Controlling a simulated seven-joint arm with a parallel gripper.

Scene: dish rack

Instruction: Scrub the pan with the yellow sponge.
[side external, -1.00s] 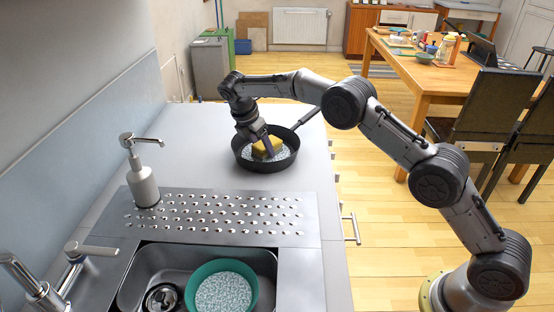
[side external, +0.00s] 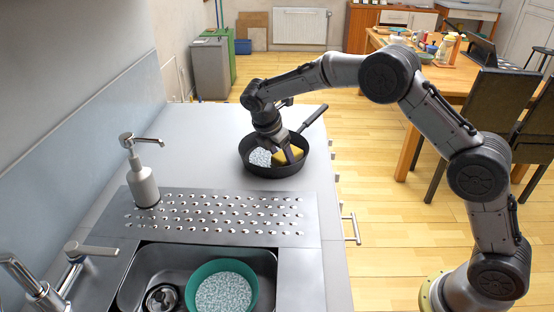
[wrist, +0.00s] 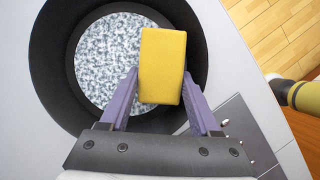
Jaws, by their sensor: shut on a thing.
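A black pan (side external: 250,166) with a long dark handle stands on the grey counter. Its floor carries a white-grey speckled patch, clear in the wrist view (wrist: 100,65). My gripper (side external: 288,156) reaches down into the pan and is shut on the yellow sponge (side external: 294,153). In the wrist view the sponge (wrist: 162,65) sits between the two purple fingers, over the pan's right side. The sponge hides part of the pan floor, and I cannot tell whether it touches the bottom.
A metal drainboard (side external: 230,232) with raised bumps lies in front of the pan. A soap dispenser (side external: 143,185) stands at its left. The sink (side external: 160,262) holds a green bowl (side external: 252,290) with speckled contents. The counter left of the pan is clear.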

